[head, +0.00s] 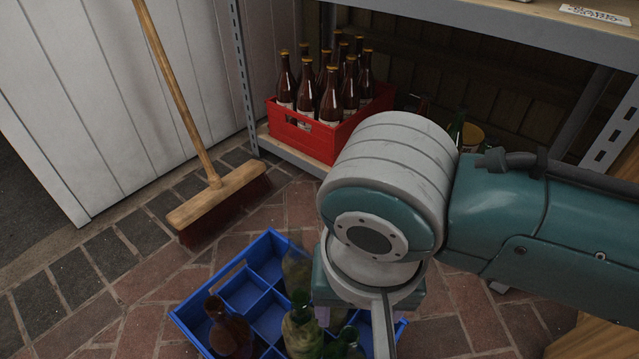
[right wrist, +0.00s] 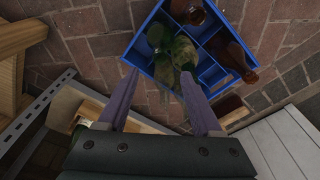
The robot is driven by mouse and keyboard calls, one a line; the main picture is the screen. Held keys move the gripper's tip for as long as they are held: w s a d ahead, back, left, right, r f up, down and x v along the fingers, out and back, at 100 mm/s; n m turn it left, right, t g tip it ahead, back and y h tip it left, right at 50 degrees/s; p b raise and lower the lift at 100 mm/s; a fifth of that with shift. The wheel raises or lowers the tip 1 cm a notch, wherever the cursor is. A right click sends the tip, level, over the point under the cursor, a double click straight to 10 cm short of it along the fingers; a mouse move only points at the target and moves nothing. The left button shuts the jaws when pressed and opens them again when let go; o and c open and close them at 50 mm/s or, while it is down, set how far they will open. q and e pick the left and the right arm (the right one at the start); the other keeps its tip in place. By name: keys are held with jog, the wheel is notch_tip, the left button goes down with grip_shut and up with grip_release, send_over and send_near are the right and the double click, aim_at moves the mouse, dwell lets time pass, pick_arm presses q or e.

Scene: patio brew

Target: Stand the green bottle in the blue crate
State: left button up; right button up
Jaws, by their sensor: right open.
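The blue crate (head: 195,331) lies on the brick floor at the bottom of the head view; it also shows in the right wrist view (right wrist: 138,50). A green bottle (head: 300,330) stands in it, with another green bottle (head: 345,346) to its right and a paler greenish one (head: 297,270) behind. In the right wrist view, green bottles (right wrist: 184,52) show in the compartments beyond my fingertips. My right gripper (right wrist: 160,76) is open, with nothing visibly held, over the crate's near side. My arm hides part of the crate in the head view. My left gripper is out of view.
A brown bottle (head: 230,331) is in the crate's left part; some compartments look empty. A red crate (head: 318,137) of brown bottles sits on the low shelf behind. A broom (head: 219,197) leans by the white wall. Another green bottle (head: 457,127) shows behind my arm.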

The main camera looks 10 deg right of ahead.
jog(key=s+a+r+n+y, duration=0.2)
jog(key=s+r+n+y, duration=0.1)
jog(key=s+r, duration=0.25)
jog(key=s+d+r+n+t+h, duration=0.2)
jog(key=s+d, duration=0.3)
jog(key=d, duration=0.7)
jog(key=shift+s+r+p, duration=0.3)
jog(key=shift+r+p, duration=0.05)
jog(key=shift+r, duration=0.25)
